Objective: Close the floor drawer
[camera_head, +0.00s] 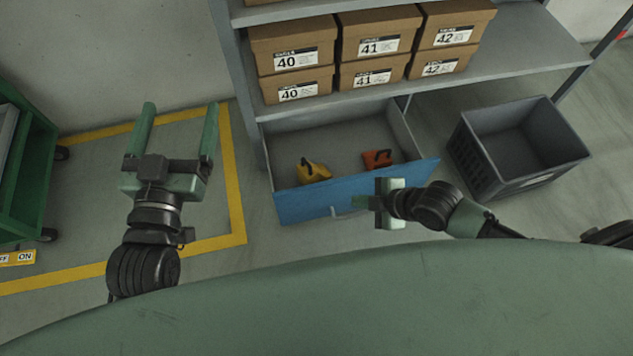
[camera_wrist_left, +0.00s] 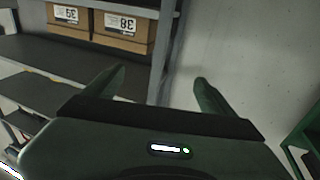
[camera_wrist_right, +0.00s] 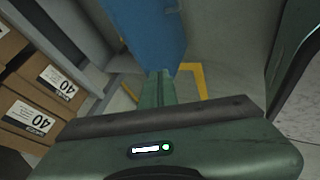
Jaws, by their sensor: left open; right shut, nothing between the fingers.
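The floor drawer, with a blue front (camera_head: 300,201) and grey inside, stands open at the bottom of the shelf rack. A pale handle (camera_head: 345,211) shows on its front. My right gripper (camera_head: 362,202) is shut and empty, just in front of the drawer front by the handle's right end; I cannot tell whether it touches. In the right wrist view its closed fingers (camera_wrist_right: 157,88) lie just below the blue front (camera_wrist_right: 148,28). My left gripper (camera_head: 180,107) is open and empty, left of the drawer above the floor; its spread fingers also show in the left wrist view (camera_wrist_left: 160,80).
A yellow item (camera_head: 314,172) and an orange item (camera_head: 377,158) lie inside the drawer. Shoe boxes (camera_head: 365,46) stand on the shelf above. A grey crate (camera_head: 483,167) stands right of the drawer, a green cart (camera_head: 33,170) at far left. Yellow tape (camera_head: 235,185) marks the floor.

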